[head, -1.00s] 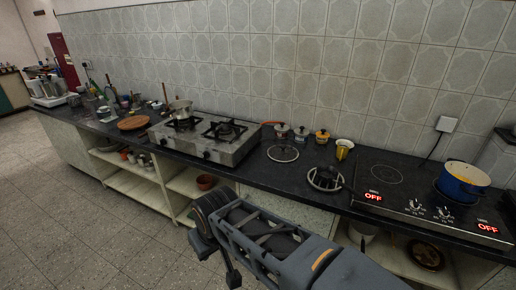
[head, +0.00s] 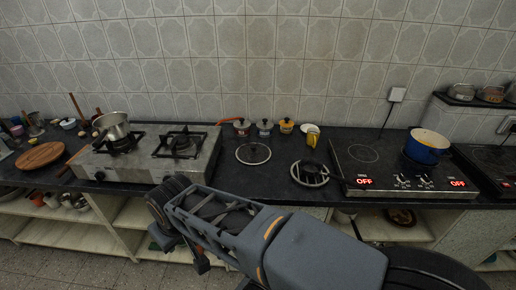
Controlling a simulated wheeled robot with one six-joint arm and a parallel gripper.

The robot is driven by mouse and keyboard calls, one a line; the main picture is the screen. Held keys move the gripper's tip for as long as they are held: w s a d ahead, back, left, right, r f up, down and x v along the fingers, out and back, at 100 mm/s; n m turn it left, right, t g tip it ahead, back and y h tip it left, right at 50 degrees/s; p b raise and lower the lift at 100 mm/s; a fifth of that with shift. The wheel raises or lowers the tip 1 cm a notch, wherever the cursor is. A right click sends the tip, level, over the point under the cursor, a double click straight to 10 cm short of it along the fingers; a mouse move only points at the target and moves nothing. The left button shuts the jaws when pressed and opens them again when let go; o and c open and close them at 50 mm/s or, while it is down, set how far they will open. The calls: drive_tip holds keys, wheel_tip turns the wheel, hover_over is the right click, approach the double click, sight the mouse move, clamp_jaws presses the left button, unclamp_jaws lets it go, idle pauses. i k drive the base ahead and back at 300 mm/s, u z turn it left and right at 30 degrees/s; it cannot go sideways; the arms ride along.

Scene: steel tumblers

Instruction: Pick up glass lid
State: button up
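My grey arm reaches from the bottom right toward the counter's front edge. My gripper (head: 200,262) seems to hang low in front of the counter, left of and nearer than the lid. Its fingers are dark and small, so I cannot tell their opening. The lid is clear of my arm and unobstructed in view.
The gas stove (head: 152,152) with a steel pot stands left of the lid. Farther right are the black cooktop (head: 362,155) and a blue pot (head: 426,147).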

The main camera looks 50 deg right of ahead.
sight(250, 154)
drive_tip(key=z, duration=0.9)
drive_tip(key=i, duration=0.85)
drive_tip(key=z, duration=0.95)
